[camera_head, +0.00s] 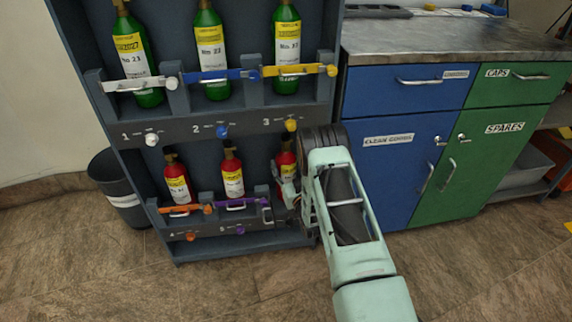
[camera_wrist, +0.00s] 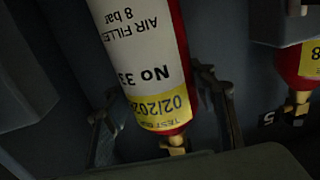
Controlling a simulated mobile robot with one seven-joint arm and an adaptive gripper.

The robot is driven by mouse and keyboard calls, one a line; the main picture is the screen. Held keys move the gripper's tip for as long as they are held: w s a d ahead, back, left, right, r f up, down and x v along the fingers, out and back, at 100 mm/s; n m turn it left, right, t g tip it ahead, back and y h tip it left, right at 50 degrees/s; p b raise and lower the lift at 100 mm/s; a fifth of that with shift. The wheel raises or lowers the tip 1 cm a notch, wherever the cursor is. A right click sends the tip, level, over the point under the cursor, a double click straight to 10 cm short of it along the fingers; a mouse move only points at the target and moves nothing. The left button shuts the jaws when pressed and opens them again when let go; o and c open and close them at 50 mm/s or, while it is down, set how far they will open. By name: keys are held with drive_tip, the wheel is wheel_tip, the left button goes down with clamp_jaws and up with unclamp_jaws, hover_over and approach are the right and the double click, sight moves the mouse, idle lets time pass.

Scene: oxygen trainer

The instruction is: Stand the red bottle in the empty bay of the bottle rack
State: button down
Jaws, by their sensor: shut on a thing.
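The red bottle (camera_head: 287,160) is at the right end of the rack's lower row, upright or nearly so, partly hidden by my arm. In the wrist view the same bottle (camera_wrist: 170,60) appears upside down, with a white and yellow label reading No 33. My gripper (camera_head: 289,192) is shut on it, with a finger on either side in the wrist view (camera_wrist: 165,120). The bottle rack (camera_head: 220,130) is dark grey, and the bottle is in or at its lower right bay. I cannot tell whether its base rests on the rack floor.
Two other red bottles (camera_head: 178,180) (camera_head: 232,172) stand left in the lower row behind orange and purple latch bars. Green bottles (camera_head: 211,50) fill the upper row. A blue and green cabinet (camera_head: 400,150) stands close to my arm's right. A dark bin (camera_head: 120,190) is at left.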

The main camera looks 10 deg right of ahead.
drive_tip(key=shift+w+r, duration=0.1)
drive_tip(key=shift+r, duration=0.05)
drive_tip(key=c, duration=0.9)
unclamp_jaws()
drive_tip(key=shift+f, duration=0.2)
drive_tip(key=shift+o, duration=0.2)
drive_tip(key=shift+r, duration=0.15)
drive_tip(key=s+d+p, duration=0.1)
drive_tip(key=s+p, duration=0.3)
drive_tip(key=s, duration=0.8)
drive_tip(key=shift+d, duration=0.3)
